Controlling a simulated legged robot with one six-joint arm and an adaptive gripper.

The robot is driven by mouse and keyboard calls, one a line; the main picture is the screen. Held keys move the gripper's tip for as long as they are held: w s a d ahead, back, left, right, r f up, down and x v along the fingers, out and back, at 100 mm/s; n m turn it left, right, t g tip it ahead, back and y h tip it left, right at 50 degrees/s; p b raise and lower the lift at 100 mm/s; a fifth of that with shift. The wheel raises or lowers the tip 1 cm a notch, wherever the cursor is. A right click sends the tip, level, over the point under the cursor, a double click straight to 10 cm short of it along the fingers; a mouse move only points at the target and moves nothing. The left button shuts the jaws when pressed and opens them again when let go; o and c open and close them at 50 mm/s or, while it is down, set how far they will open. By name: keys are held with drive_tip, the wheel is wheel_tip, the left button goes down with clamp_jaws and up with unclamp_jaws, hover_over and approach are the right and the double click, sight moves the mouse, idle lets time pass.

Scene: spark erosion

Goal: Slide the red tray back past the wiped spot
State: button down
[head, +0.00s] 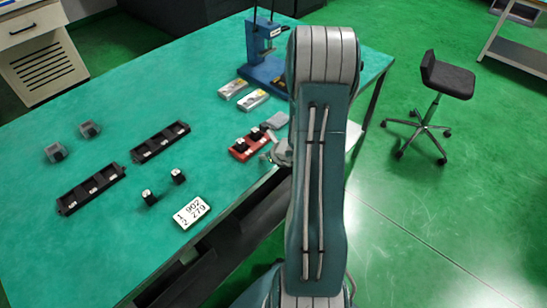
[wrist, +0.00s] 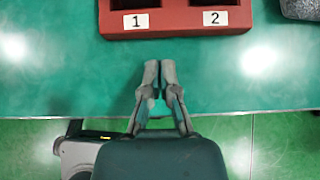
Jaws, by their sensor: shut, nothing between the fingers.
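The red tray (head: 251,151) lies on the green table near its front edge, just left of my arm in the head view, with two dark pieces on it. In the wrist view the red tray (wrist: 177,19) is at the top, cut off by the frame, with labels 1 and 2 on its near side. My gripper (wrist: 160,66) is shut and empty, its fingertips short of the tray's near side, with green surface showing between. In the head view my gripper (head: 279,153) is partly hidden by my arm. I cannot make out a wiped spot.
A grey block (head: 275,120) lies beyond the tray. Two black trays (head: 160,142) (head: 91,189), a number plate (head: 191,212) and small dark pieces lie to the left. A blue press (head: 264,50) stands at the back. A stool (head: 437,90) is on the floor right.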

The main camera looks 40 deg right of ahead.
sight(253, 147)
drive_tip(key=shift+w+d+f, duration=0.1)
drive_tip(key=shift+w+d, duration=0.05)
drive_tip(key=shift+w, duration=0.45)
drive_tip(key=shift+w+d, duration=0.15)
drive_tip(key=shift+w, duration=0.4)
drive_tip(key=shift+a, duration=0.1)
drive_tip(key=shift+a, duration=0.15)
